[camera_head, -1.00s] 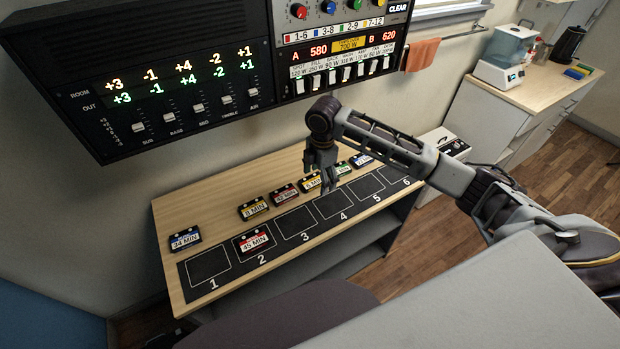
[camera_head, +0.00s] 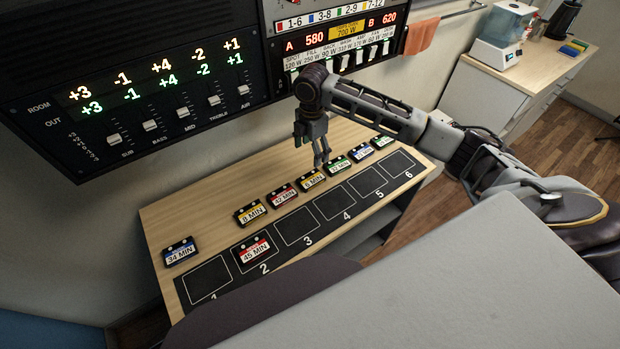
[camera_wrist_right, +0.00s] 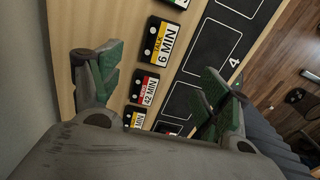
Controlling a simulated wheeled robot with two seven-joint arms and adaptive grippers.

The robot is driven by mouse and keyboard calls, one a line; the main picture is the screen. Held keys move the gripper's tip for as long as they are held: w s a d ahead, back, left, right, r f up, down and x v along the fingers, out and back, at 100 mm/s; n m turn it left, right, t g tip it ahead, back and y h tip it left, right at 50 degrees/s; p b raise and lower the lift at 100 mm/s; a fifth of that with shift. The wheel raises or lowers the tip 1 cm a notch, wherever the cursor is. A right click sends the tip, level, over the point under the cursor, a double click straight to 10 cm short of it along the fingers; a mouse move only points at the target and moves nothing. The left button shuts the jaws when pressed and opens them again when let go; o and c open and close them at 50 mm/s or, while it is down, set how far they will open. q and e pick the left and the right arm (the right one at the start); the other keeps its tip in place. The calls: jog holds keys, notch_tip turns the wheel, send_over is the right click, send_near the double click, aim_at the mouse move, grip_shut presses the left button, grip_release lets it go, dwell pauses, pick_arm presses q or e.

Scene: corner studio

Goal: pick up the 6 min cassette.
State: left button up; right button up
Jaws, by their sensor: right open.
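The 6 min cassette (camera_head: 312,179) is black with a yellow-and-white label. It lies flat in the back row on the wooden table, behind the numbered slots. In the right wrist view, the 6 min cassette (camera_wrist_right: 160,42) lies ahead of my right gripper (camera_wrist_right: 160,75), between the lines of its two green-padded fingers. My right gripper (camera_head: 321,160) is open and empty, pointing down just behind and above the 6 min cassette in the head view. The gap in height is hard to judge. My left gripper is not in view.
The red 42 min cassette (camera_head: 283,195) and a green-labelled cassette (camera_head: 338,166) lie close on either side. The yellow 8 min cassette (camera_head: 250,212) and blue 34 min cassette (camera_head: 180,252) are farther left. The 45 min cassette (camera_head: 254,252) sits in slot 2. A control panel overhangs the table's back.

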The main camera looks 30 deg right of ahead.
send_over(309, 179)
jog(key=shift+s+d+f, duration=0.1)
jog(key=shift+d+f, duration=0.1)
jog(key=shift+f, duration=1.95)
jog(key=shift+d+f, duration=0.15)
jog(key=shift+f, duration=2)
jog(key=shift+f, duration=0.1)
jog(key=shift+a+f+p, duration=0.15)
jog(key=shift+f+p, duration=0.1)
jog(key=shift+f, duration=1)
jog(key=shift+a+f+p, duration=0.15)
jog(key=shift+f+p, duration=0.05)
jog(key=shift+f, duration=1.05)
jog(key=shift+c, duration=0.4)
jog(key=c, duration=1)
jog(key=shift+r, duration=0.1)
jog(key=shift+c, duration=0.2)
